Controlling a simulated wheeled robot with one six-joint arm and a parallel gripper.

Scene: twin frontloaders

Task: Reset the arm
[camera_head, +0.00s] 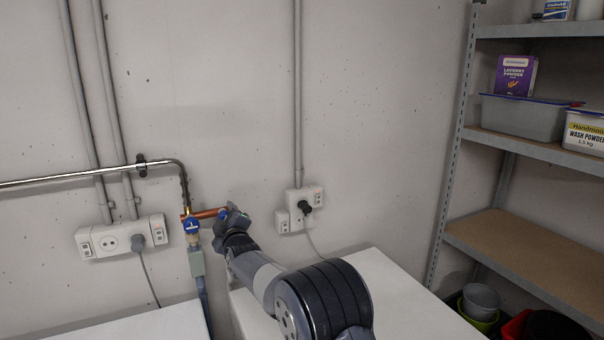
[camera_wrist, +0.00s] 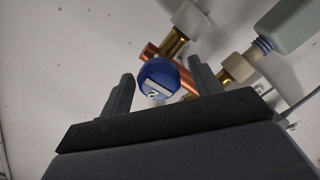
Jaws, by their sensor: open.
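My gripper (camera_head: 232,212) is at the wall end of my arm, beside the copper pipe (camera_head: 206,214) in the head view. In the wrist view my gripper (camera_wrist: 160,82) is open, with its two fingers spread. A round blue valve knob (camera_wrist: 158,78) with a white mark shows between and beyond the fingers. I see a gap on both sides of it. In the head view, a blue knob (camera_head: 192,226) sits left of my gripper, and a second blue part at the pipe's right end is partly hidden by the gripper.
Two white machine tops stand below, one at the left (camera_head: 150,326) and one under my arm (camera_head: 400,295). Wall sockets (camera_head: 122,238) (camera_head: 304,200) with plugged cables flank the valves. A metal shelf (camera_head: 530,250) with boxes and tubs stands at the right. The wall above is mostly clear.

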